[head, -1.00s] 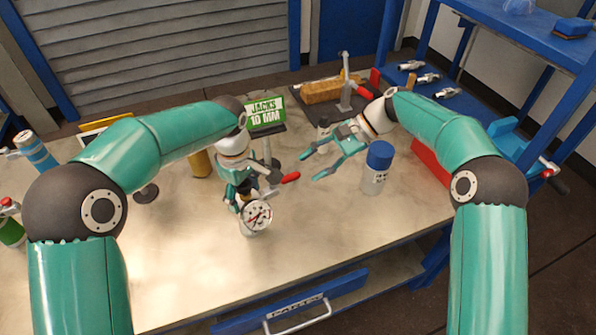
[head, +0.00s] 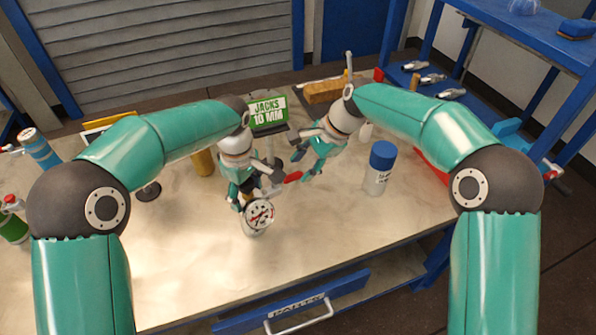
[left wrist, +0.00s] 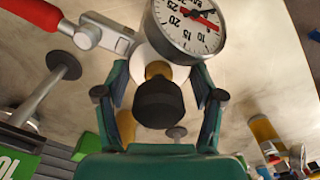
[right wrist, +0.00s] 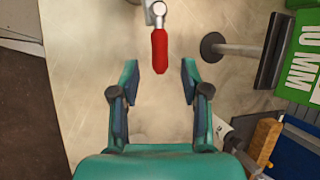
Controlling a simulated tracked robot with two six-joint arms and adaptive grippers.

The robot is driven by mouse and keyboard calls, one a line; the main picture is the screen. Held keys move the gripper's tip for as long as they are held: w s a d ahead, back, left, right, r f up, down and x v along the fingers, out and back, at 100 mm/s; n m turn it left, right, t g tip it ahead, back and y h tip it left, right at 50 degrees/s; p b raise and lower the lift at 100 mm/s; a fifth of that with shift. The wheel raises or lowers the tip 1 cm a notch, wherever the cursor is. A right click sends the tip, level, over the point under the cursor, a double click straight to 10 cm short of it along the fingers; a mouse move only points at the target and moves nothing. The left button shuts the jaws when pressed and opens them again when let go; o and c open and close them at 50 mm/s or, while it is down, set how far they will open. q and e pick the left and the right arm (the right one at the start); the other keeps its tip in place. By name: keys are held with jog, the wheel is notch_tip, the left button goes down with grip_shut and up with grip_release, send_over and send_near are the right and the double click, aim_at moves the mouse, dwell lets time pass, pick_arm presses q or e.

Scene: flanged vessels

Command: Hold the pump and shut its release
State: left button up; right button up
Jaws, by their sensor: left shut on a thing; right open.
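The pump has a white round dial gauge (head: 258,214) with a red needle and stands on the table. Its gauge (left wrist: 190,22) and a black knob (left wrist: 158,102) show close up in the left wrist view. My left gripper (head: 243,192) is shut on the pump's body, with a finger on each side in the left wrist view. The release is a red-handled lever (head: 292,177) sticking out to the right of the pump. My right gripper (head: 303,165) is open. In the right wrist view the red handle (right wrist: 160,50) lies just ahead of the fingertips, roughly centred between them.
A white bottle with a blue cap (head: 380,168) stands to the right. A yellow cylinder (head: 203,162) stands behind the left arm. The front of the table is clear.

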aim_at(296, 175)
jog(key=shift+x, duration=1.7)
grip_shut()
